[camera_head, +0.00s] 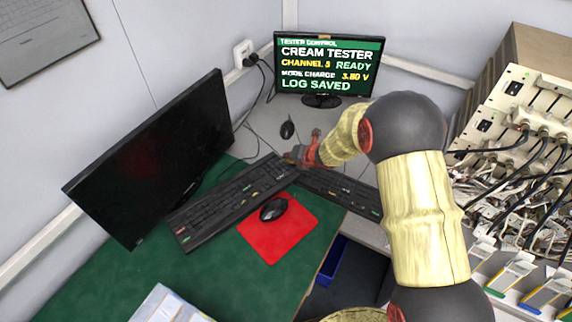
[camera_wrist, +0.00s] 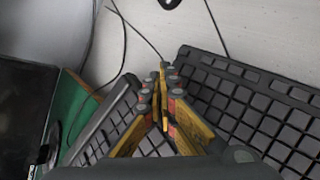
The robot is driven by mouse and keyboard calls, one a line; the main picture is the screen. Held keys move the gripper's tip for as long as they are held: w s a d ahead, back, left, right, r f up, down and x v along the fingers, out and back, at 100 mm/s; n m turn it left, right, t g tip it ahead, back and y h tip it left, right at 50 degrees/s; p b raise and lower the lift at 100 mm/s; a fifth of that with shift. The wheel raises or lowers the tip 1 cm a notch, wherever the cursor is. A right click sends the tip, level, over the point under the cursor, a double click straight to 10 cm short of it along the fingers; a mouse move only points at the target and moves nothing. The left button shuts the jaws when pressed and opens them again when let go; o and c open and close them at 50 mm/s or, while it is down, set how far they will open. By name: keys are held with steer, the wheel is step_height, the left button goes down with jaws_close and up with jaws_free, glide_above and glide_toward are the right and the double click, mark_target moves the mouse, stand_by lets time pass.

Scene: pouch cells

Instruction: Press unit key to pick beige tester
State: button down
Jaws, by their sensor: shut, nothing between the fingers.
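The small monitor (camera_head: 328,66) at the back reads "TESTER CONTROL, CREAM TESTER, CHANNEL 3 READY, MODE CHARGE 3.80 V, LOG SAVED". A black keyboard (camera_head: 225,203) with a few yellowish marks lies at the left; it also shows in the wrist view (camera_wrist: 97,138). A second dark keyboard (camera_head: 343,190) lies to the right, partly behind my arm, and shows large in the wrist view (camera_wrist: 250,105). My gripper (camera_head: 289,157) is shut and empty, by the adjoining ends of the keyboards. In the wrist view its fingertips (camera_wrist: 163,68) meet near the gap between them. Contact and key labels cannot be told.
A large dark monitor (camera_head: 155,155) stands left. A black mouse (camera_head: 273,209) rests on a red pad (camera_head: 262,244); another mouse (camera_head: 287,129) lies behind. Cabled tester racks (camera_head: 508,100) fill the right. Papers (camera_head: 165,305) lie in front. Thin cables cross the back desk.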

steer(key=shift+f+b, duration=0.4)
steer(key=shift+f, duration=0.05)
stand_by(0.6)
steer(key=shift+r, duration=0.15)
steer(key=shift+r+p, duration=0.6)
steer(key=shift+r, duration=0.1)
step_height(320, 180, up, 5)
steer(key=p, duration=0.4)
stand_by(1.0)
